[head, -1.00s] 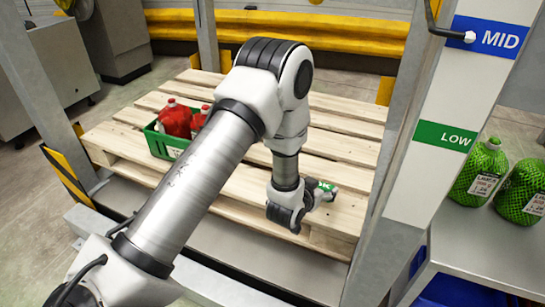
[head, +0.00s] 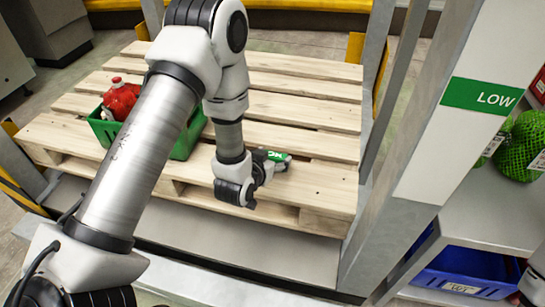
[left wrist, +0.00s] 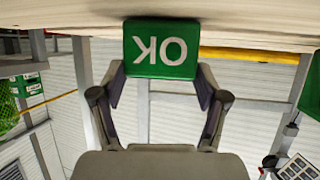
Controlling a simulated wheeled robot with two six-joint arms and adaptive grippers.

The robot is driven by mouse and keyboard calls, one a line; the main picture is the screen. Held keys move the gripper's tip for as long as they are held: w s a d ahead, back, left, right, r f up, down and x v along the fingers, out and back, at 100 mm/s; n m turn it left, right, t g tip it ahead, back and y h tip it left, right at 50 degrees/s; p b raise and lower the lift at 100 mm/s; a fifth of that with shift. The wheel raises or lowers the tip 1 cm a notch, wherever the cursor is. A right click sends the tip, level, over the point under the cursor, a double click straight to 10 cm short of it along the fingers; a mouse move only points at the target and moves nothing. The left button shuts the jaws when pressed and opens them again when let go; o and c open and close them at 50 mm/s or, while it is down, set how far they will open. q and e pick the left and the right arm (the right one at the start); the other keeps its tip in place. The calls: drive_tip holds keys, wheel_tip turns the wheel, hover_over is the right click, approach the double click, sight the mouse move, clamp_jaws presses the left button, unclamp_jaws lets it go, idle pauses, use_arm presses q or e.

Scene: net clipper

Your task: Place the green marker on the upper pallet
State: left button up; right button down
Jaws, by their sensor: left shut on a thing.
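The green marker (head: 278,156), a small block with "OK" in white, is at the near right part of the wooden pallet (head: 310,183). My left gripper (head: 262,168) is shut on it from the near side. In the left wrist view the marker (left wrist: 161,48) is between the fingertips (left wrist: 160,80), its lettering upside down, close to the pale wood. I cannot tell whether it touches the boards. My right gripper is not in view.
A green crate (head: 186,143) with red bottles (head: 120,98) stands on the pallet's left, partly behind my left arm. A grey post with a green LOW label (head: 482,95) rises at right. Green-netted goods (head: 522,150) sit on a shelf beyond it. Bare boards lie behind the marker.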

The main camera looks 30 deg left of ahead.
use_arm(q)
drive_tip(key=o, duration=1.3)
drive_tip(key=shift+f, duration=0.15)
drive_tip(key=shift+c, duration=0.2)
